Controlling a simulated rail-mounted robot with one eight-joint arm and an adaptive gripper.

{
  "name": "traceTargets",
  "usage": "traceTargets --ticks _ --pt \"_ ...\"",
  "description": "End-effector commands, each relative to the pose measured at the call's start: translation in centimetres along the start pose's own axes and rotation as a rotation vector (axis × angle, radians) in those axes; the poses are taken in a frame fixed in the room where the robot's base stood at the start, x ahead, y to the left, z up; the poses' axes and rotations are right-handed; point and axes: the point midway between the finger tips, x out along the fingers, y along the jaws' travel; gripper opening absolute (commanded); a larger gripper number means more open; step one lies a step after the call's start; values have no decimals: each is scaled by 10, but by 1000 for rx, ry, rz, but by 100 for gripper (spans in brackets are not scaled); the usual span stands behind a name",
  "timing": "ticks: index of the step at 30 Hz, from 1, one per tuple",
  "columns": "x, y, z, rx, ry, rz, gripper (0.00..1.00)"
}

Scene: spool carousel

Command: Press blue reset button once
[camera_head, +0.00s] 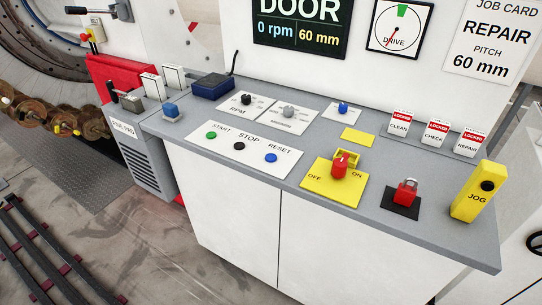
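The blue reset button (271,158) sits at the right end of a white panel (232,158) on the grey console top, under the printed word RESET. On the same panel are a green START button (211,136) and a black STOP button (239,146). Nothing covers the blue button. Another blue knob (343,107) stands on a separate small plate farther back. My gripper is not in view.
On the grey console (368,202) stand a red OFF/ON switch (340,165), a red padlock (406,193) and a yellow JOG box (477,193). Several LOCKED cards line the back right. A dark blue box (212,86) stands at back left. A display (302,26) reads DOOR, 0 rpm, 60 mm.

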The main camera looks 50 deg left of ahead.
Motion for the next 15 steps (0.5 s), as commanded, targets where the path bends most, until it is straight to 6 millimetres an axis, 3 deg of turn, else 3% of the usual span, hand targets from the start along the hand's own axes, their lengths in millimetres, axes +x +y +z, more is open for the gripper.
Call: traceTargets --ticks 2,9,15 --pt "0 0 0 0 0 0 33" --pt "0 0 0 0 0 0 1" --pt "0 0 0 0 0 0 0"
